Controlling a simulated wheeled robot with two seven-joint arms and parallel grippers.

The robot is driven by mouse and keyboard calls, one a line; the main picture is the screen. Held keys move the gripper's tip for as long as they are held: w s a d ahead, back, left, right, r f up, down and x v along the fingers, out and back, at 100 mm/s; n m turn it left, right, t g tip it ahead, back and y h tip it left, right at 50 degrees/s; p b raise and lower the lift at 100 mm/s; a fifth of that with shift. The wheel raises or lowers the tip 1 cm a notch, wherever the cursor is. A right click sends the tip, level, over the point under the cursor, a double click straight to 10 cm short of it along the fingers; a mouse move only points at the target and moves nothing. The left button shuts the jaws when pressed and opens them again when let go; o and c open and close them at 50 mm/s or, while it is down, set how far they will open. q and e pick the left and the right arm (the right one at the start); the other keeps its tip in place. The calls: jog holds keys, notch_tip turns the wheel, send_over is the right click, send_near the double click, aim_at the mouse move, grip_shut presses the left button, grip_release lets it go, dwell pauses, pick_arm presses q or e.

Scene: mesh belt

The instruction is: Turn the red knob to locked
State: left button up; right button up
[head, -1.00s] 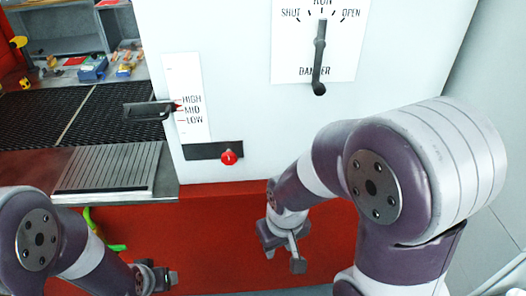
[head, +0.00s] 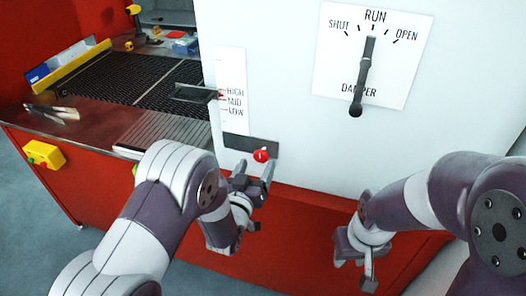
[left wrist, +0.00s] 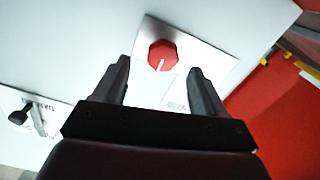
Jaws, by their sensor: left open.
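The red knob (head: 261,155) sits at the right end of a dark strip low on the white panel. In the left wrist view the red knob (left wrist: 162,52) has a white pointer line and sits on a pale plate (left wrist: 208,58). My left gripper (head: 254,171) is just below the knob in the head view. In the left wrist view my left gripper (left wrist: 159,65) is open, with the knob ahead between the finger lines, apparently apart from them. The plate's lettering is too blurred to read. My right gripper (head: 357,262) hangs low, away from the knob; its jaws are unclear.
A damper lever (head: 361,78) hangs on its dial at the upper right. A dark slider handle (head: 195,92) sticks out left of the HIGH/MID/LOW scale (head: 231,92). The mesh belt (head: 135,80) and tongs (head: 52,112) lie left. Panel space right of the knob is clear.

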aim_at(260, 157)
pick_arm(q)
jog(key=x, duration=0.5)
jog(key=shift+a+p, duration=0.25)
jog(key=shift+p, duration=0.15)
jog(key=shift+w+d, duration=0.2)
jog(key=shift+d, duration=0.05)
jog(key=shift+a, duration=0.1)
jog(key=c, duration=1)
